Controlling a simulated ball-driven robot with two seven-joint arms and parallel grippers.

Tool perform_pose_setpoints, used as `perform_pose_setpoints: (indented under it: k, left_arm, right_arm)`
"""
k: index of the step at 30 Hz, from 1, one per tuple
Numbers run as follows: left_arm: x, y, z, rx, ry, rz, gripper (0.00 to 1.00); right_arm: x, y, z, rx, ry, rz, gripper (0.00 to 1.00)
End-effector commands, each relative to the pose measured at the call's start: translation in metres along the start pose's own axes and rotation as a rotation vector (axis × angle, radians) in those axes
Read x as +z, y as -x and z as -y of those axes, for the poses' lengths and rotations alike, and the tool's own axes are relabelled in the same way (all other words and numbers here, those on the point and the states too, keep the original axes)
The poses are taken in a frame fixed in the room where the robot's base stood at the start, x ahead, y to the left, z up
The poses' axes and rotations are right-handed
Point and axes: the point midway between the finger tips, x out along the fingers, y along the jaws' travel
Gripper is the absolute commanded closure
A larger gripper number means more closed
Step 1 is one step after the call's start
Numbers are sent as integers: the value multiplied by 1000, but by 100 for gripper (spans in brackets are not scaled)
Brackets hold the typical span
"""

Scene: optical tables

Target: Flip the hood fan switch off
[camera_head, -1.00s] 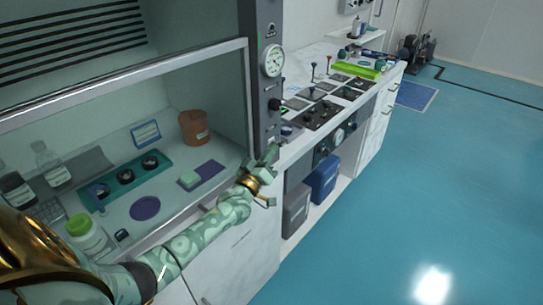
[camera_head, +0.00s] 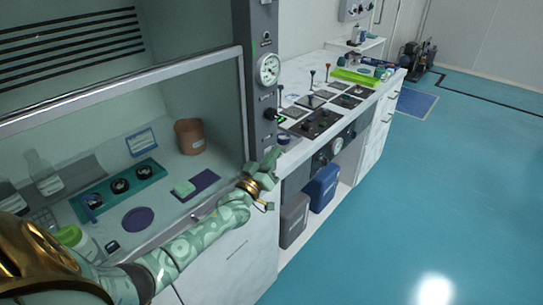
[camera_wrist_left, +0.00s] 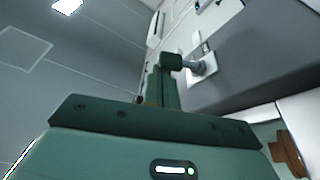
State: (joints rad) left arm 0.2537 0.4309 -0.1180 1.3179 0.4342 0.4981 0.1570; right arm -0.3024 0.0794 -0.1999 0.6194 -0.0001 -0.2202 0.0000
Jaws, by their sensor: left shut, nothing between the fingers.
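The hood's grey front post (camera_head: 262,35) carries a round gauge and, below it, a black knob-like control (camera_head: 270,115) with a small green light beside it. I cannot read its position. My left gripper (camera_head: 270,160) is shut and empty, below this control and in front of the lower post. In the left wrist view the shut fingers (camera_wrist_left: 162,88) point up the picture. Close beside their tips a grey stubby fitting with a dark end (camera_wrist_left: 196,68) stands out from a white plate on the grey post. I cannot tell whether they touch. My right gripper is out of view.
The glass sash's metal rail (camera_head: 120,85) runs left of the post. Inside the hood are a brown pot (camera_head: 189,137), a teal tray (camera_head: 88,206) and bottles. A counter with several devices (camera_head: 320,122) extends to the right, with blue and grey bins below. The floor at right is clear.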

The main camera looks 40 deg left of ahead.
Motion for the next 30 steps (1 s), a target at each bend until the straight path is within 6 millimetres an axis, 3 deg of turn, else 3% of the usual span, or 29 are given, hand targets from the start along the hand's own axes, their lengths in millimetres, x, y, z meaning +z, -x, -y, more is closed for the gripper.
perform_pose_setpoints:
  k: [5,22,26,30]
  left_arm:
    - [6,2,0,47,-138,3,100]
    - [17,6,-2,44,-126,0,100]
    - [10,4,-4,44,-126,-1,100]
    - [-11,-4,-14,46,-126,-4,100]
  right_arm:
    - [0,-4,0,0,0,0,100]
    - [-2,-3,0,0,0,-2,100]
    - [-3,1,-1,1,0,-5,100]
    - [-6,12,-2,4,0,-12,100]
